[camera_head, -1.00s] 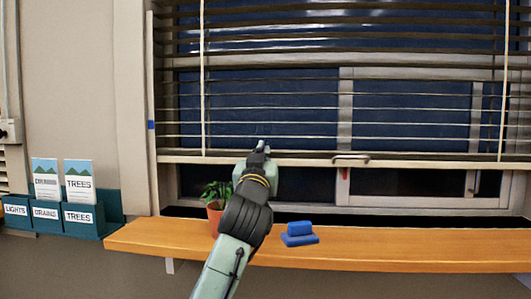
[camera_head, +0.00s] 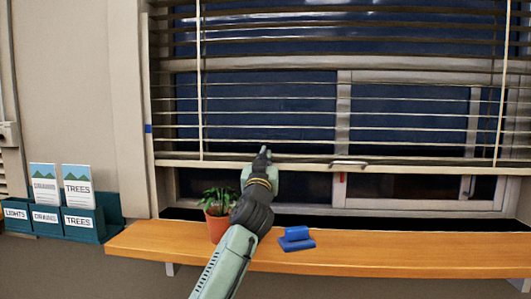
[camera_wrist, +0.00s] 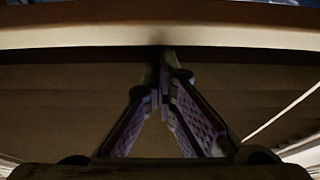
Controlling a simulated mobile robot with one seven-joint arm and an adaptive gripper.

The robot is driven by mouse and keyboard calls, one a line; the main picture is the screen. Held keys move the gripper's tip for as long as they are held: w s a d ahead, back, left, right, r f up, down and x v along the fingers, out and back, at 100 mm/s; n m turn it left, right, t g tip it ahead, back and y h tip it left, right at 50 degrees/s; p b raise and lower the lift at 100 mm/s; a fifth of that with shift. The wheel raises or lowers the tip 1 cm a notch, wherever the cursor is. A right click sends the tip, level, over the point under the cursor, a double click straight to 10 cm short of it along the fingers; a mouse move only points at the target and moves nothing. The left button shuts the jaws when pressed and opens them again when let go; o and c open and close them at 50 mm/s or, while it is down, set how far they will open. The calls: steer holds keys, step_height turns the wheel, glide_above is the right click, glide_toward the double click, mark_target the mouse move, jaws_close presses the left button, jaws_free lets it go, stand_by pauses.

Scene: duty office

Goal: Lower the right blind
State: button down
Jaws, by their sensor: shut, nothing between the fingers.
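The blind (camera_head: 270,165) over the large window is partly down, with its pale bottom rail above the sill. It has dark slats, light cords and a small handle (camera_head: 348,162) on the rail. My gripper (camera_head: 264,151) is in front of the rail, left of the handle, with its fingertips overlapping the lower slats. In the wrist view its two fingers (camera_wrist: 161,88) meet in a point and are empty. The rail (camera_wrist: 80,36) crosses the top of that view, just beyond the fingertips; I cannot tell whether they touch it.
A wooden sill (camera_head: 400,258) runs below the window. It bears a potted plant (camera_head: 217,215) left of my arm and a blue object (camera_head: 296,238) right of it. Teal holders (camera_head: 82,225) with leaflets hang on the left wall. Slats show at the far left edge.

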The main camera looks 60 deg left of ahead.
step_height(320, 180, down, 4)
steer(key=shift+f+b, duration=0.25)
steer(key=shift+b, duration=1)
steer(key=shift+r, duration=0.15)
